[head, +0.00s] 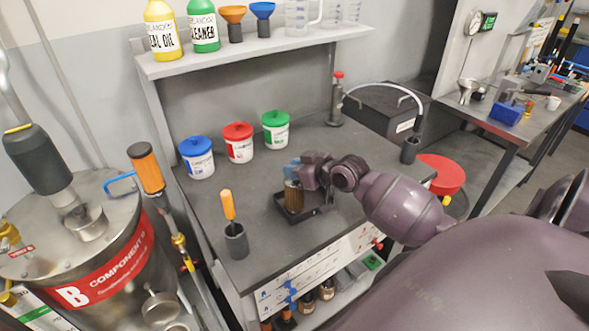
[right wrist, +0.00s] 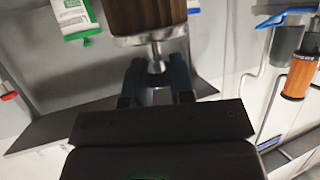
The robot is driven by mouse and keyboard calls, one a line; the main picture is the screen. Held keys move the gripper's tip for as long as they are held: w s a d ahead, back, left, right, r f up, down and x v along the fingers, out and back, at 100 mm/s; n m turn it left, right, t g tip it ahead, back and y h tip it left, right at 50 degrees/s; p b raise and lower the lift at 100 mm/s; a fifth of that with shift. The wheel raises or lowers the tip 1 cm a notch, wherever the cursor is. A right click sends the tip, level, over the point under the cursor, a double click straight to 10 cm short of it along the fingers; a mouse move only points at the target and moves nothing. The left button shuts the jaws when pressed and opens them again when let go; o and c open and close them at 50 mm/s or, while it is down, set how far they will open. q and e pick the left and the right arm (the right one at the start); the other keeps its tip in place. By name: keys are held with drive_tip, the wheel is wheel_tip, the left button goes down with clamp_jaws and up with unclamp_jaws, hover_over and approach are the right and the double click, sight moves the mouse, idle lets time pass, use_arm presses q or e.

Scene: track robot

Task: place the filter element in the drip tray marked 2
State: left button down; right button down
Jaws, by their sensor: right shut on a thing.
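The filter element (head: 294,198) is a brown pleated cylinder, roughly upright. In the right wrist view the filter element (right wrist: 146,14) shows a metal end cap and a short stem. My right gripper (head: 293,171) is shut on that stem from above; its dark blue fingers (right wrist: 157,78) close around it. A black drip tray (head: 282,213) lies on the grey bench under the filter. The filter's lower end is within the tray's outline, but I cannot tell whether it touches the floor. No number is readable on the tray. My left gripper is out of view.
Blue (head: 197,160), red (head: 238,146) and green-lidded (head: 276,131) tubs stand behind on the bench. An orange-handled tool stands in a grey cup (head: 236,242) left of the tray. A steel drum (head: 90,245) is at far left. Bench between tubs and tray is clear.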

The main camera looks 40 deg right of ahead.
drive_tip(key=c, duration=1)
unclamp_jaws()
drive_tip(key=shift+r, duration=0.15)
drive_tip(key=v, duration=1.2)
drive_tip(key=s+a+f+m+g+h, duration=0.1)
drive_tip(key=s+a+f, duration=0.2)
drive_tip(key=f, duration=0.5)
drive_tip(key=s+a+f+h, duration=0.1)
drive_tip(key=s+a+f, duration=0.2)
drive_tip(key=f, duration=0.4)
drive_tip(key=shift+g+h, duration=0.3)
drive_tip(key=shift+h, duration=0.2)
drive_tip(key=s+a+f, duration=0.1)
drive_tip(key=a+f, duration=0.1)
drive_tip(key=a, duration=0.1)
drive_tip(key=s+a+f, duration=0.2)
drive_tip(key=a+f, duration=0.1)
drive_tip(key=a, duration=0.1)
drive_tip(key=s+a+f, duration=0.1)
drive_tip(key=a+f, duration=0.1)
drive_tip(key=a, duration=0.1)
drive_tip(key=shift+s+a+f, duration=0.2)
drive_tip(key=shift+a+f, duration=0.1)
drive_tip(key=shift+a, duration=0.05)
